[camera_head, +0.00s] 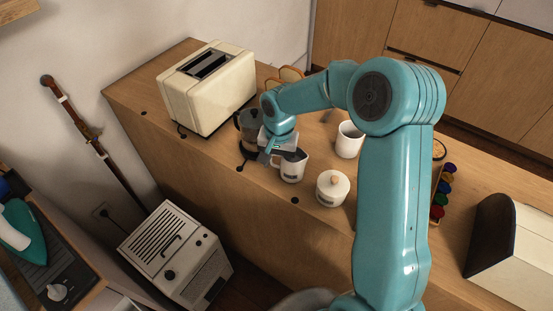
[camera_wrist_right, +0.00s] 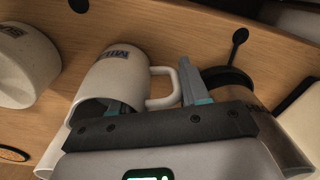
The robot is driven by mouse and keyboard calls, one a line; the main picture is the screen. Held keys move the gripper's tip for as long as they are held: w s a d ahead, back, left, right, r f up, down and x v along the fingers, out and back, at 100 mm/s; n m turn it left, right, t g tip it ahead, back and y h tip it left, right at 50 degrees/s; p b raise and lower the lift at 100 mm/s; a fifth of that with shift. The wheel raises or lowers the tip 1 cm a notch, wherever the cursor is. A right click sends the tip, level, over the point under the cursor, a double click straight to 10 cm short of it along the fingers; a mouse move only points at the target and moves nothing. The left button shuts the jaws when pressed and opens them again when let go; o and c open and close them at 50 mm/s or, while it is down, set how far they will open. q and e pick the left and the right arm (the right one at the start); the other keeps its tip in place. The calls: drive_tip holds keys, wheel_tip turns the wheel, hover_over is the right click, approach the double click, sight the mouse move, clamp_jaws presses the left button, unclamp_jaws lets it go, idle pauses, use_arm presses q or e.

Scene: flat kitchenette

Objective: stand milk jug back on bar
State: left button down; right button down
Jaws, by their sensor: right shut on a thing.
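The white milk jug (camera_head: 292,170) is near the bar's front edge in the head view, looking about upright, with its dark mouth up. In the wrist view the milk jug (camera_wrist_right: 121,75) shows dark lettering and its handle. My right gripper (camera_head: 272,152) is shut on the jug at its handle side; in the wrist view one finger of the right gripper (camera_wrist_right: 155,97) reaches into the mouth and the other is beyond the handle. I cannot tell whether the base touches the wooden bar (camera_head: 250,207). My left gripper is not in view.
A glass coffee press (camera_head: 249,128) stands close behind the gripper. A white lidded pot (camera_head: 333,189) and a white mug (camera_head: 349,141) stand to the right. A cream toaster (camera_head: 207,88) is at the left end. A rack of coloured capsules (camera_head: 440,192) is beyond my arm.

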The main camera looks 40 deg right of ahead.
drive_tip(key=shift+r, duration=0.1)
drive_tip(key=shift+s, duration=0.1)
drive_tip(key=shift+f, duration=0.25)
drive_tip(key=c, duration=0.5)
unclamp_jaws()
drive_tip(key=shift+c, duration=0.2)
drive_tip(key=shift+r, duration=0.1)
wheel_tip(320, 180, up, 12)
drive_tip(key=shift+s+d+f+b, duration=0.1)
drive_tip(key=shift+b, duration=0.25)
drive_tip(key=shift+s+r, duration=0.1)
drive_tip(key=shift+r, duration=0.15)
